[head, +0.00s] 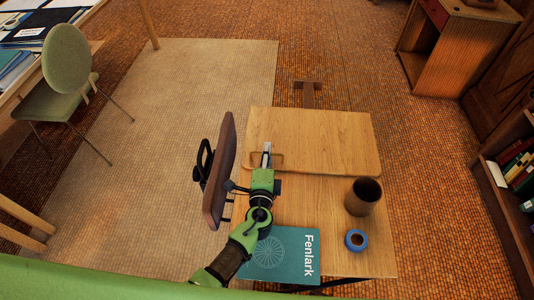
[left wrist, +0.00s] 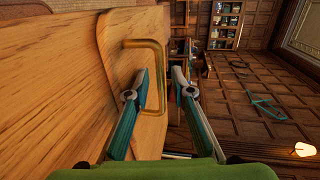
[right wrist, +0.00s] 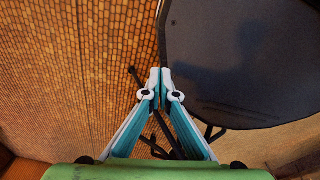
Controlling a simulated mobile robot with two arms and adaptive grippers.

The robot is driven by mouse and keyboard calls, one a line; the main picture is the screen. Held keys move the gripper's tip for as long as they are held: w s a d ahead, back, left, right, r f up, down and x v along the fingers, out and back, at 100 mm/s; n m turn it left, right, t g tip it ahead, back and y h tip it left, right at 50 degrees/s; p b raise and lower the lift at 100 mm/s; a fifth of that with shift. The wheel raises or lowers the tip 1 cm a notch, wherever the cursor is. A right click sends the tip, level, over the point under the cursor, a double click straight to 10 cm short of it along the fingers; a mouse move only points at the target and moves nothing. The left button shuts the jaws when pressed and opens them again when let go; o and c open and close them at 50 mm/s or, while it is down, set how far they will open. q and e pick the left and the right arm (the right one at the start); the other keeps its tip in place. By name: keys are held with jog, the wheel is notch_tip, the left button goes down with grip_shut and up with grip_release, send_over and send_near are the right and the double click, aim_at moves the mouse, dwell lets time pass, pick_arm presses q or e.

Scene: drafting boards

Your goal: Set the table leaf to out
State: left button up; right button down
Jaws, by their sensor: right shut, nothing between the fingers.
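The table (head: 335,240) is light wood. Its leaf (head: 325,135) is a wooden panel with rounded corners at the table's far side. A brass loop handle (head: 279,167) sits near the leaf's near left corner; it also shows in the left wrist view (left wrist: 157,72). My left gripper (head: 267,148) is at the handle. In the left wrist view its fingers (left wrist: 162,75) are apart, with a bar of the handle between them; I cannot tell whether they touch it. My right gripper (right wrist: 160,75) is shut and empty, and shows only in the right wrist view.
On the table are a teal Fenlark book (head: 280,254), a dark brown cup (head: 363,197) and a blue ring-shaped object (head: 356,240). A dark brown board-like piece (head: 220,172) stands close left of my left gripper. A green chair (head: 67,65) is far left. Floor beyond the leaf is mostly clear.

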pick_arm(q)
grip_shut()
pick_arm(e)
jog(key=shift+s, duration=0.55)
